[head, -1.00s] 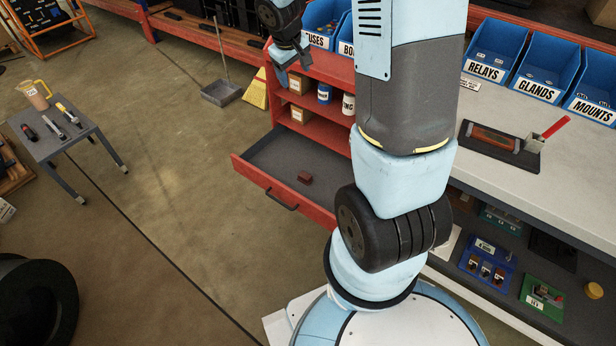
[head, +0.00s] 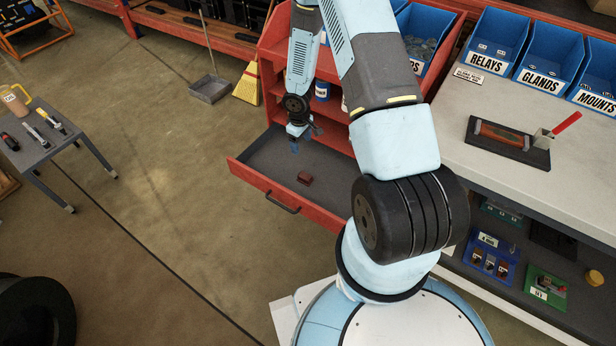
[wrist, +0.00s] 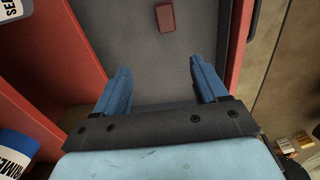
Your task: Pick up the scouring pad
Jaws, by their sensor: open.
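The scouring pad looks like a small dark red block (head: 305,177) lying flat in an open grey drawer with a red front (head: 262,188). In the wrist view the pad (wrist: 165,18) is near the top edge, beyond my fingertips and roughly between their lines. My gripper (head: 294,146) is above the drawer, behind the pad as the head view shows it. In the wrist view my gripper (wrist: 160,88) has its two blue fingers wide apart, with only bare drawer floor between them. It touches nothing that I can see.
The red shelf unit (head: 272,62) stands behind the drawer and holds cans. A bench with blue bins (head: 490,40) is at the right. The drawer floor around the pad is clear.

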